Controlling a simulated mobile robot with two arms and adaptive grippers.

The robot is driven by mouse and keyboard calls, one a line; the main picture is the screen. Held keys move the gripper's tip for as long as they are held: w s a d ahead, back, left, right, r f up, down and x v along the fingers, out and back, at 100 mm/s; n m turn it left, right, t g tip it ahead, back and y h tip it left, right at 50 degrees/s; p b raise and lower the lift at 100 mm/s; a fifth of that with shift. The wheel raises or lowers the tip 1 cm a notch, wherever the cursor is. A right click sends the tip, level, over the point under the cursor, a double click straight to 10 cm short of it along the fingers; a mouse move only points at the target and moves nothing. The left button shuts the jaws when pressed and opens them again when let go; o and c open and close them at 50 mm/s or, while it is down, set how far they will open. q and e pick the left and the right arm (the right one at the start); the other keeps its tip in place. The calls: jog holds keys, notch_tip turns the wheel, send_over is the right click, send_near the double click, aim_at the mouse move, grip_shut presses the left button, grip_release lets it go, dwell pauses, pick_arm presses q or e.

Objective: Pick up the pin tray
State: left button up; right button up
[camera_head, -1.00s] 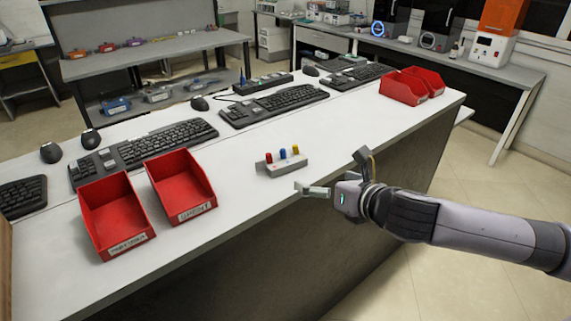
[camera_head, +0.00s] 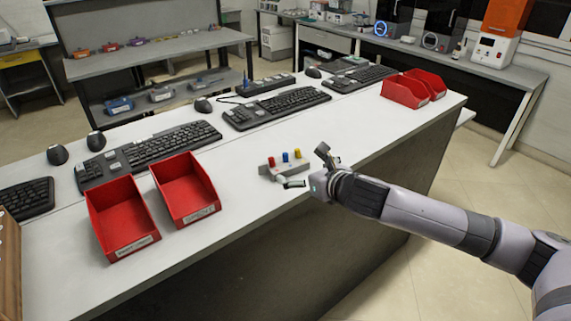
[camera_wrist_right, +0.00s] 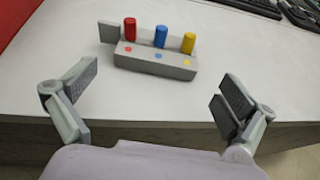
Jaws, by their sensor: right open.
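The pin tray (camera_head: 268,170) is a small grey block on the white table, with a red, a blue and a yellow pin standing upright in it. In the right wrist view the pin tray (camera_wrist_right: 158,64) lies ahead of the fingers, near the top middle, with matching coloured dots on its front. My right gripper (camera_head: 308,169) is open and empty at the table's front edge, just in front of the tray. In the head view one finger partly covers the tray's front. In the wrist view the right gripper's fingers (camera_wrist_right: 155,105) are spread wide, apart from the tray. My left gripper is not in view.
Two red bins (camera_head: 122,218) (camera_head: 184,188) stand left of the tray, and more red bins (camera_head: 404,91) stand at the far right end. Keyboards (camera_head: 276,108) and mice line the back of the table (camera_head: 242,190). The surface around the tray is clear.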

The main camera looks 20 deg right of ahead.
aim_at(293, 168)
jog(key=x, duration=0.2)
jog(key=p+x, duration=0.1)
jog(key=x, duration=0.2)
jog(key=shift+f, duration=0.4)
jog(key=shift+s, duration=0.1)
jog(key=shift+c, duration=0.6)
jog(key=shift+r, duration=0.1)
jog(key=c, duration=0.8)
